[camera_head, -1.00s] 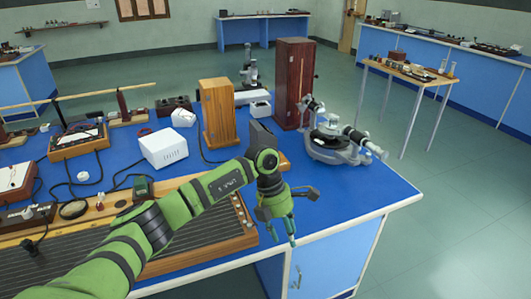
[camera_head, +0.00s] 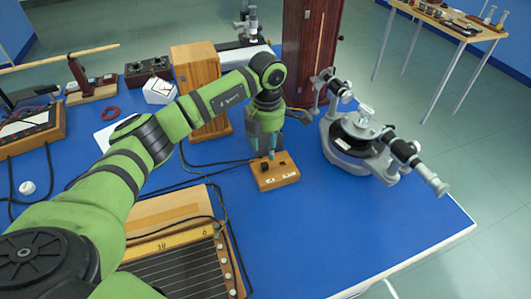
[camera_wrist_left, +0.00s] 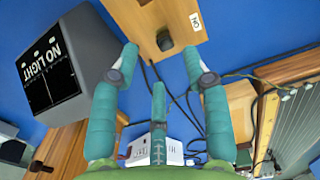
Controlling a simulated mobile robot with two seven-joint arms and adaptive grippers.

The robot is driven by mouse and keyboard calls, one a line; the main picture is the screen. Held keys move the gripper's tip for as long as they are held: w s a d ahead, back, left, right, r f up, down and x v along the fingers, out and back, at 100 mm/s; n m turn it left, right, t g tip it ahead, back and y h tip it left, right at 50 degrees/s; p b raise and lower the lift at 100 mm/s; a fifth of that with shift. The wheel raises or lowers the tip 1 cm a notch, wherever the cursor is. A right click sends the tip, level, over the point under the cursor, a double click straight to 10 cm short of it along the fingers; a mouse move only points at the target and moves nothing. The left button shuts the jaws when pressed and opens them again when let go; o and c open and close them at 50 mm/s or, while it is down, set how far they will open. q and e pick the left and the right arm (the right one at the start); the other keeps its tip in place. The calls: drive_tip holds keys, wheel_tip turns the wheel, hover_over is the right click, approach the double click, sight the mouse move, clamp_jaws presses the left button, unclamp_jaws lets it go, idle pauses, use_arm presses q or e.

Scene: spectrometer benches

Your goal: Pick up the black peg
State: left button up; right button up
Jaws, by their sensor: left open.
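The black peg (camera_head: 264,167) stands on a small wooden block (camera_head: 280,181) with white labels, on the blue bench. In the left wrist view the peg (camera_wrist_left: 165,41) is a short dark knob on the block (camera_wrist_left: 140,18), near the top of the picture. My left gripper (camera_head: 262,152) points down just above and behind the peg in the head view. In the left wrist view its three teal fingers (camera_wrist_left: 160,62) are spread, with nothing between them. The peg lies beyond the fingertips, apart from them. My right gripper is not in view.
A grey spectrometer (camera_head: 357,145) stands right of the block. A wooden box (camera_head: 202,75) and a tall dark-red cabinet (camera_head: 311,45) stand behind. A wired wooden board (camera_head: 172,212) lies front left. Bare blue bench lies front right.

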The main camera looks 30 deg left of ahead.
sight(265, 164)
use_arm(q)
drive_tip(key=shift+s+f+p, duration=0.35)
drive_tip(key=shift+f+p, duration=0.1)
drive_tip(key=shift+f, duration=0.2)
drive_tip(key=shift+s+f+p, duration=0.3)
drive_tip(key=shift+f+p, duration=0.1)
drive_tip(key=shift+f, duration=0.2)
drive_tip(key=f, duration=0.3)
drive_tip(key=shift+w+a+f+p, duration=0.15)
drive_tip(key=shift+w+f+p, duration=0.1)
drive_tip(key=shift+p, duration=0.15)
drive_tip(key=shift+f, duration=0.15)
drive_tip(key=c, duration=0.9)
drive_tip(key=shift+c, duration=0.2)
drive_tip(key=o, duration=0.9)
drive_tip(key=shift+o, duration=0.2)
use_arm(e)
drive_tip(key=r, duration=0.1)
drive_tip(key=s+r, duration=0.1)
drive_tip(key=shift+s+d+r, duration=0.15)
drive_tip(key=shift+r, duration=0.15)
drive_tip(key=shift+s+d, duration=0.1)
